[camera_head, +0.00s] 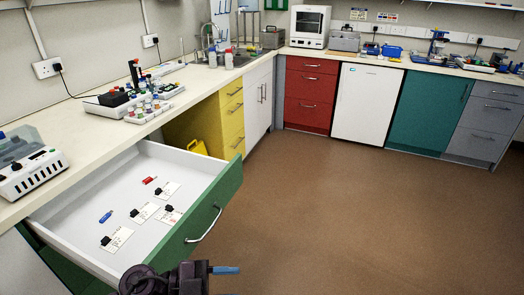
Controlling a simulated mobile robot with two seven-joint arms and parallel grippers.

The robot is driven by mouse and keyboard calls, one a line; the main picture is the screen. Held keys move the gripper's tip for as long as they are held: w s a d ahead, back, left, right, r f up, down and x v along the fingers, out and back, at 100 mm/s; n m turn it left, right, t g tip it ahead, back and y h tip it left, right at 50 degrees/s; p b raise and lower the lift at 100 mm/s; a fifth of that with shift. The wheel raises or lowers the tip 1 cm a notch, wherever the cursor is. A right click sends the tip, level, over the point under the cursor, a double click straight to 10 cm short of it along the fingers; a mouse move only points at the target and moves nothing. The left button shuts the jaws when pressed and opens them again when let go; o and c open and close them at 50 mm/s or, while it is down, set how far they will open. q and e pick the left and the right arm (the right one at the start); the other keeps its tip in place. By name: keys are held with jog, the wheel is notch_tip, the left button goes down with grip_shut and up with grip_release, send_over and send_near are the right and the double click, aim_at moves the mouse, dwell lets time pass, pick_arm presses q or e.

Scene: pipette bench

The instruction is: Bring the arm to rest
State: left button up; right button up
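A dark part of my arm, probably the left one with its gripper (192,278), shows at the bottom edge, left of the middle. It is in front of the open drawer's green front. A slim blue piece (226,270) sticks out to its right; I cannot tell whether it is a fingertip or something held. The fingers are not clear enough to show whether they are open or shut. My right gripper is not in view.
The green-fronted drawer (214,205) is pulled out, holding several white cards with black clips, a blue item (106,216) and a red item (150,180). Equipment stands on the left bench (95,150). The brown floor (330,220) at right is clear.

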pick_arm(q)
jog(key=w+a+f+n+t+y, duration=0.25)
jog(key=a+n+t+y, duration=0.7)
jog(key=n+t, duration=0.6)
jog(key=s+a+f+n+g+y, duration=0.3)
jog(key=s+a+f+y, duration=0.1)
jog(key=f, duration=0.4)
jog(key=s+a+f+n+g+y, duration=0.3)
jog(key=s+a+f+n+y, duration=0.1)
jog(key=s+a+f, duration=0.3)
jog(key=shift+s+a+f, duration=0.2)
jog(key=shift+s+f, duration=0.35)
jog(key=shift+s, duration=0.2)
